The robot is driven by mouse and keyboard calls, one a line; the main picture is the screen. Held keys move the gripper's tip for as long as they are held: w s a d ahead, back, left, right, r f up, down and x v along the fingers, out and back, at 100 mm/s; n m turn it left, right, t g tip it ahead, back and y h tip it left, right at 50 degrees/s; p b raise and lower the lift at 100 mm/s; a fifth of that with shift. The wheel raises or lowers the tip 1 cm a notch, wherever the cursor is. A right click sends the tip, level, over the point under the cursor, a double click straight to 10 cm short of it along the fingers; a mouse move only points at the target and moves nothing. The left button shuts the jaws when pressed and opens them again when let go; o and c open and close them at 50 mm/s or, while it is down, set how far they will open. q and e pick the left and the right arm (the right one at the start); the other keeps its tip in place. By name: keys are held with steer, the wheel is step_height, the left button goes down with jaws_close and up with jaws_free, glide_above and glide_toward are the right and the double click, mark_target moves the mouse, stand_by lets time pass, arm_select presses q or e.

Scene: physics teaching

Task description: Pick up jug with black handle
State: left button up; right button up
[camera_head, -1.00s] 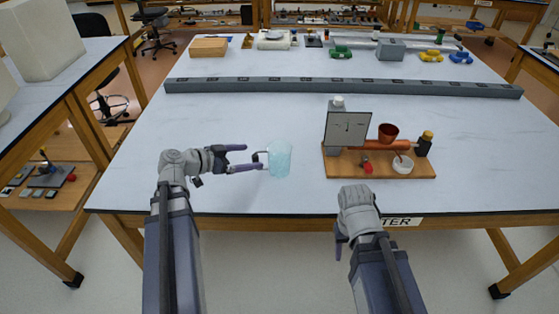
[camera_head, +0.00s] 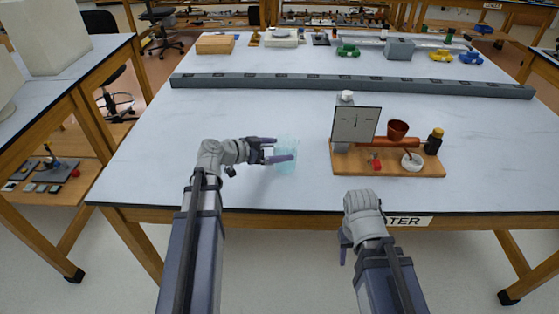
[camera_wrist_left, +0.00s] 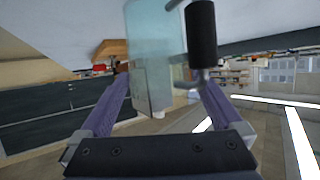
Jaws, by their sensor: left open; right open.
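The jug (camera_head: 288,167) is clear pale blue and stands upright near the front of the white bench. In the left wrist view the jug (camera_wrist_left: 150,50) and its black handle (camera_wrist_left: 201,35) show between my spread fingers. My left gripper (camera_head: 279,148) is open, with its fingers reaching along the jug on its handle side. In the left wrist view the gripper (camera_wrist_left: 165,82) has one finger close to the handle's lower end; I cannot tell whether they touch. My right gripper (camera_head: 344,246) is open and empty, low at the bench's front edge, away from the jug.
A long grey rail (camera_head: 350,86) crosses the bench behind. The bench left of the jug is clear.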

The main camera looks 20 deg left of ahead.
arm_select(q)
steer(key=x, duration=0.2)
steer(key=shift+w+d+f+b, duration=0.1)
steer(key=shift+w+d+b, duration=0.1)
steer(key=shift+w+b, duration=0.1)
steer(key=shift+s, duration=0.1)
steer(key=shift+c, duration=0.2)
steer(key=c, duration=1.4)
steer(key=shift+c, duration=0.2)
